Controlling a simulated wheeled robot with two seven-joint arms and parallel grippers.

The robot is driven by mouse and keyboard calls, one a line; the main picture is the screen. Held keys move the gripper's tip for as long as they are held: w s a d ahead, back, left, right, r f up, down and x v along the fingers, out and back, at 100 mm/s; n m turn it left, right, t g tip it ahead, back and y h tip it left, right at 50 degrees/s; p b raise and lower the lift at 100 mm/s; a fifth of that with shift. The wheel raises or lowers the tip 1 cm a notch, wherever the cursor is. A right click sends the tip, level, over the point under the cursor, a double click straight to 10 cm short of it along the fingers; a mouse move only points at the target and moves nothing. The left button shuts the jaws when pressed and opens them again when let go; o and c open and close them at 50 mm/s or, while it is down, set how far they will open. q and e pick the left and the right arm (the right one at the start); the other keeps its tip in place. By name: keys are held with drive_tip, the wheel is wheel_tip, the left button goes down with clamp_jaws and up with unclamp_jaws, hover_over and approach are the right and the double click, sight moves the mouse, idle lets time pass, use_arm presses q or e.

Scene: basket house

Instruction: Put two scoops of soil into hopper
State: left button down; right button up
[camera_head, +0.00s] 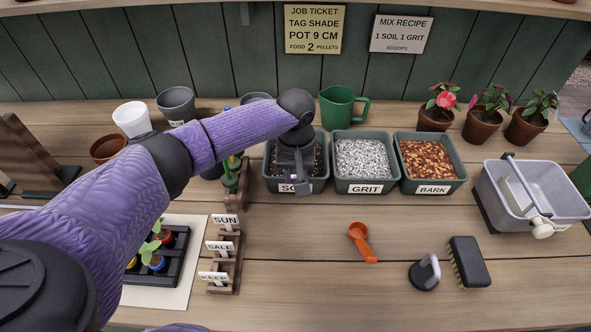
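The soil bin (316,186) is a green tub with dark soil, left of the grit and bark bins. Its label is partly hidden by my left gripper (296,185). That gripper points down over the bin's left part; I cannot tell whether its fingers are open or shut, or whether they touch the soil. An orange scoop (359,234) lies on the table in front of the grit bin, apart from the gripper. A grey container (568,203) with a dark bar and cream knob stands at the right; it may be the hopper. My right gripper is not in view.
The grit bin (366,188) and bark bin (432,188) stand beside the soil bin, with a green jug (337,110) behind. Label stands (225,250) and a seedling tray (172,270) are at left. A brush (469,262) and dark tool (424,274) lie front right.

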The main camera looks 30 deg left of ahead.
use_arm(q)
drive_tip(key=shift+s+f, duration=0.2)
drive_tip(key=shift+r+p, duration=0.25)
drive_tip(key=shift+p, duration=0.05)
wheel_tip(320, 180, up, 11)
drive_tip(key=g+p, duration=0.1)
drive_tip(key=p, duration=0.8)
drive_tip(key=shift+w+a+r+p, duration=0.15)
drive_tip(key=shift+w+p, duration=0.25)
drive_tip(key=shift+w, duration=0.05)
